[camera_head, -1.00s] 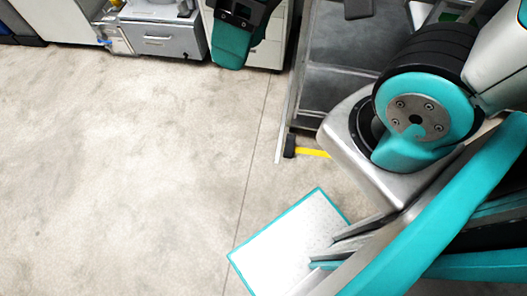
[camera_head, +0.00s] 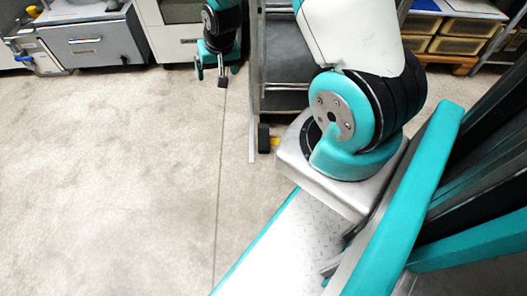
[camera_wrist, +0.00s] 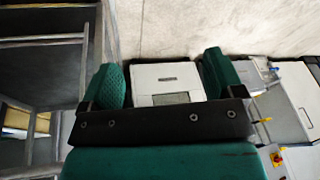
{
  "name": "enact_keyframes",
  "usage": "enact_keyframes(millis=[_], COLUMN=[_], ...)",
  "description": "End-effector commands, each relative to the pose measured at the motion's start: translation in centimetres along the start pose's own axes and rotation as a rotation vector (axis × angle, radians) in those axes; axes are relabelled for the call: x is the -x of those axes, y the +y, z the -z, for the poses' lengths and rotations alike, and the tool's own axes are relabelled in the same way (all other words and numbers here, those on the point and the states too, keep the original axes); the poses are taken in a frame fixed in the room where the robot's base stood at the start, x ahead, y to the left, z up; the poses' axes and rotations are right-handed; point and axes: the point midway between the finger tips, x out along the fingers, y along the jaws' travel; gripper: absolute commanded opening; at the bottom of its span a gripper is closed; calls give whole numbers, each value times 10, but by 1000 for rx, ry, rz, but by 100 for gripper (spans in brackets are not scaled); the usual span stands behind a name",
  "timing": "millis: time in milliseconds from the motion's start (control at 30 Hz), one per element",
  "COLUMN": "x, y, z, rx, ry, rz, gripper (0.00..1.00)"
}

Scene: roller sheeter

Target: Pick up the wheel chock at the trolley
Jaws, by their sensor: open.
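The trolley (camera_head: 257,70) is a grey metal frame with shelves, at the top middle of the head view, partly hidden by my arm. At its lower left corner a small black block (camera_head: 264,138) with a yellow part (camera_head: 275,142) sits at the floor. I cannot tell for sure whether this is the wheel chock or a wheel with the chock beside it. My gripper (camera_head: 217,74) is open and empty, above and left of the block, apart from it. In the wrist view its green fingers (camera_wrist: 166,80) are spread wide, and no chock shows between them.
A grey cabinet (camera_head: 90,45) stands at the upper left, and a white cabinet (camera_head: 165,40) stands behind my gripper. The pale floor (camera_head: 110,180) at left is clear. In the wrist view, metal framing (camera_wrist: 45,42) fills the left side.

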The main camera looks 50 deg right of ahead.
Motion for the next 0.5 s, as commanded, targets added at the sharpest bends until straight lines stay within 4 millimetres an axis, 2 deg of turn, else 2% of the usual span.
enact_keyframes(millis=[33, 100, 200, 333, 400, 500], x=[-63, -114, -180, -243, -266, -284], y=[28, 61, 106, 151, 169, 185], z=[-11, -18, -31, -51, -60, -68], rx=[-48, -107, -178, -244, -266, -288], ry=[8, 34, 68, 103, 116, 130], rz=[-34, -77, -133, -190, -213, -232], gripper=[87, 87, 87, 87, 87, 87])
